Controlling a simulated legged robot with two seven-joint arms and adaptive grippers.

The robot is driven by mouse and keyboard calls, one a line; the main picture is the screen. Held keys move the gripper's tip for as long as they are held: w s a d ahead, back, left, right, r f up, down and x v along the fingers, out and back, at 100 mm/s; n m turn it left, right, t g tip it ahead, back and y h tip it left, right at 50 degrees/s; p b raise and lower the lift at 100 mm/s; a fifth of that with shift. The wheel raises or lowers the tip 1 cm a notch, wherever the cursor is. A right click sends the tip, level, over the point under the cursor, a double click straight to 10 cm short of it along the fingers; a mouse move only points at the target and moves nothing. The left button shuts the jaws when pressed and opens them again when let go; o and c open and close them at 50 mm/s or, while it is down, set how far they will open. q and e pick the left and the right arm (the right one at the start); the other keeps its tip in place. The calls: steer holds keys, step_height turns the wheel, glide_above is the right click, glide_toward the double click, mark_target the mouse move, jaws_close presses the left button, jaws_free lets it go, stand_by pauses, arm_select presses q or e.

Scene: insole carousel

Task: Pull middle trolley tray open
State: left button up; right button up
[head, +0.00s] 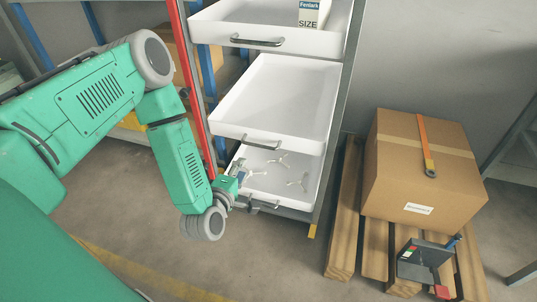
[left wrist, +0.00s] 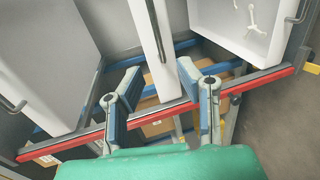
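The trolley's middle tray (head: 284,92) is white and empty in the head view, with a dark bar handle (head: 261,143) on its front. In the left wrist view the middle tray (left wrist: 151,45) shows nearly edge-on, its handle (left wrist: 159,33) facing my fingers. My left gripper (head: 238,178) is below and left of that handle in the head view, beside the trolley's front corner. In the left wrist view its fingers (left wrist: 158,75) are spread with a clear gap, holding nothing. I see no contact with the handle. My right gripper is not in view.
The top tray (head: 225,32) holds a white box (head: 313,13). The bottom tray (head: 308,190) holds several three-armed parts. A red edged trolley post (head: 190,75) stands near my left arm. A carton (head: 415,165) sits on a wooden pallet (head: 346,220) at right.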

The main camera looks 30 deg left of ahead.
mark_target(257, 145)
arm_select(q)
steer(key=b+x, duration=0.4)
steer(key=x, duration=0.9)
steer(key=shift+w+a, duration=0.1)
steer(key=shift+a, duration=0.1)
steer(key=shift+w+a+f, duration=0.15)
steer(key=shift+w+a, duration=0.15)
steer(key=shift+a, duration=0.05)
steer(key=shift+d, duration=0.4)
jaws_close()
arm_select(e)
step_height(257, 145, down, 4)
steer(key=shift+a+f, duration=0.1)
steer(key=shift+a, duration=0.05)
